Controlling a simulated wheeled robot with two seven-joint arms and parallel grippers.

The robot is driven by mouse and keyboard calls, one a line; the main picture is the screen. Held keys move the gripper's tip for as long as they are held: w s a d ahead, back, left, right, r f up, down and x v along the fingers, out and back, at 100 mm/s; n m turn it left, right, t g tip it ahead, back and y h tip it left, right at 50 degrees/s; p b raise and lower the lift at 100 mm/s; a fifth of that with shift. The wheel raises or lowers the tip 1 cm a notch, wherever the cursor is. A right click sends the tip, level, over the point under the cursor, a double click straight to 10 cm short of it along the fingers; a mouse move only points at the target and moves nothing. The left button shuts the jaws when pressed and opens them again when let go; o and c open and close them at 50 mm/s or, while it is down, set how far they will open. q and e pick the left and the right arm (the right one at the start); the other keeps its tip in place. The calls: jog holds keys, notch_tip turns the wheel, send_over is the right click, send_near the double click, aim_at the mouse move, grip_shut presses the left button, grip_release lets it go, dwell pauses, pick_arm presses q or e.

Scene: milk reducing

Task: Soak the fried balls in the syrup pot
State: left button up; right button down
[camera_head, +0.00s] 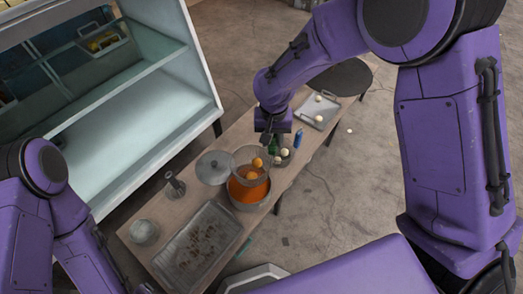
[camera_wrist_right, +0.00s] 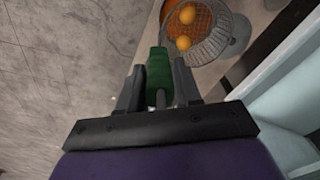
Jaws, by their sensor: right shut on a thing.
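My right gripper (camera_head: 272,133) is shut on the green handle (camera_wrist_right: 158,72) of a wire strainer basket (camera_wrist_right: 210,42). The handle also shows below the gripper in the head view (camera_head: 272,147). The basket (camera_head: 248,154) is at the mouth of the metal syrup pot (camera_head: 250,206), which holds orange syrup (camera_head: 243,192). Orange-brown fried balls show in the basket, one high up (camera_head: 257,162) and one lower (camera_head: 251,175). I cannot tell how deep the basket sits. My left arm is at the lower left; its gripper is not visible.
A long wooden table (camera_head: 150,212) bears a lid (camera_head: 213,167), a large tray (camera_head: 234,222), a small bottle (camera_head: 173,186) and a bowl (camera_head: 145,232). Pale balls lie beside the pot (camera_head: 284,152) and on a far tray (camera_head: 305,112). A glass-shelved cabinet (camera_head: 160,120) stands left.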

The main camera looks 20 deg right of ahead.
jog(key=s+a+f+m+p, duration=0.2)
jog(key=a+f+m+p, duration=0.15)
jog(key=m, duration=0.25)
pick_arm(q)
notch_tip(320, 180, up, 4)
pick_arm(e)
jog(key=b, duration=0.6)
send_over(262, 177)
jog(key=shift+m, duration=0.4)
jog(key=f, duration=0.5)
jog(key=shift+w+f, duration=0.2)
jog(key=shift+f, duration=0.2)
pick_arm(q)
notch_tip(262, 177, down, 9)
jog(key=b, duration=0.3)
jog(key=shift+b, duration=0.3)
pick_arm(e)
jog(key=shift+f, duration=4.75)
